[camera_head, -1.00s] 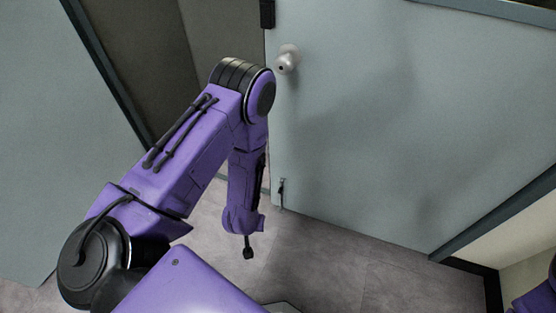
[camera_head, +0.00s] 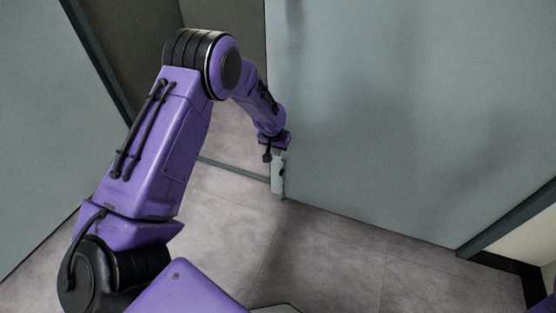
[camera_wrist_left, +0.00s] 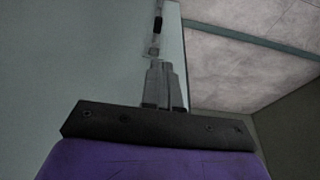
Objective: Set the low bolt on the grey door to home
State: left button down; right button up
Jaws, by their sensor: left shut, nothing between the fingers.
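The grey door (camera_head: 400,120) stands at the right in the head view, its lower left corner above the floor. The low bolt (camera_head: 281,176) is a small metal piece with dark parts near that corner. In the left wrist view the bolt (camera_wrist_left: 156,35) runs along the door face near its edge, just beyond my fingertips. My left gripper (camera_head: 279,157) is at the door's lower left edge, above the bolt. In the wrist view its fingers (camera_wrist_left: 163,85) are shut together and empty, pointing at the bolt. I cannot tell whether they touch it. My right gripper is not in view.
Tiled floor (camera_head: 330,265) lies clear in front of the door. A dark-framed grey panel (camera_head: 45,130) stands at the left, with an opening between it and the door. A dark frame post (camera_head: 505,220) is at the right.

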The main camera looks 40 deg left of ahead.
pick_arm(q)
jog(key=b+x, duration=0.1)
jog(key=x, duration=0.3)
jog(key=b+x, duration=0.2)
jog(key=x, duration=0.2)
jog(key=s+b+x, duration=0.1)
jog(key=b+x, duration=0.1)
jog(key=x, duration=0.2)
jog(key=shift+d+f, duration=0.1)
jog(key=shift+f, duration=0.45)
notch_tip(320, 180, down, 3)
jog(key=shift+r+b, duration=0.1)
jog(key=shift+b, duration=0.75)
jog(key=shift+s+d+r, duration=0.1)
jog(key=shift+r, duration=0.05)
jog(key=p+v, duration=0.5)
jog(key=v, duration=0.5)
jog(key=shift+r, duration=0.35)
